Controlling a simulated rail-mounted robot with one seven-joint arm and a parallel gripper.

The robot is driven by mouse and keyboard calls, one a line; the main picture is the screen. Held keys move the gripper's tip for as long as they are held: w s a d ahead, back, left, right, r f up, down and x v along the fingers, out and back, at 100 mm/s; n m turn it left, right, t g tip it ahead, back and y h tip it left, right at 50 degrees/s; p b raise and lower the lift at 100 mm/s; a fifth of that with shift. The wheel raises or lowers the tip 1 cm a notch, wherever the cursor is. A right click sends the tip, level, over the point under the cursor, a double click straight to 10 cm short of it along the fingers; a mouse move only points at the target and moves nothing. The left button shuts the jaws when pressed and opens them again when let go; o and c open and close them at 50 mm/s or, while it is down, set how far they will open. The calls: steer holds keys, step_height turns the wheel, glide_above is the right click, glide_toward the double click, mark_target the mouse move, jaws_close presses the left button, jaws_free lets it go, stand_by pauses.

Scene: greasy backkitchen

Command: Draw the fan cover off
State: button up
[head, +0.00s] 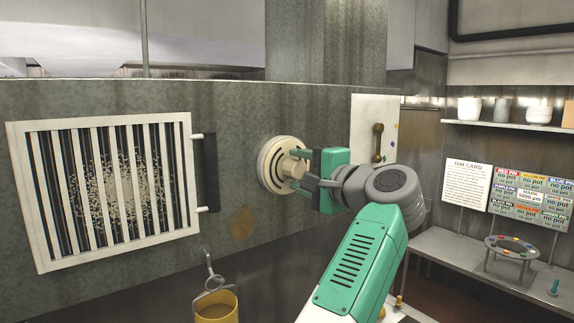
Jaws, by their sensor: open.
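The fan cover looks to be the round cream disc (272,163) with dark curved slots and a raised central knob (291,168), mounted on the grey metal wall. My gripper (305,168) is at the knob, with its fingers pointing left toward the disc. The fingers are open, one above and one below the knob. Whether they touch it I cannot tell. The green gripper body hides part of the wall to the right of the disc.
A white slatted grille (105,185) with a dark side handle (211,172) is on the wall at left. A yellow cup (216,308) hangs below. At right are a white panel with a brown handle (378,143), a shelf of pots (503,127) and a metal table (470,268).

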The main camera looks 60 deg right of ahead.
mark_target(300, 170)
steer(key=c, duration=1)
steer(key=shift+o, duration=0.2)
steer(key=shift+s+a, duration=0.1)
steer(key=shift+s, duration=0.15)
steer(key=shift+b+v, duration=0.7)
steer(key=shift+v, duration=0.25)
steer(key=shift+b+v, duration=0.5)
steer(key=shift+v, duration=1)
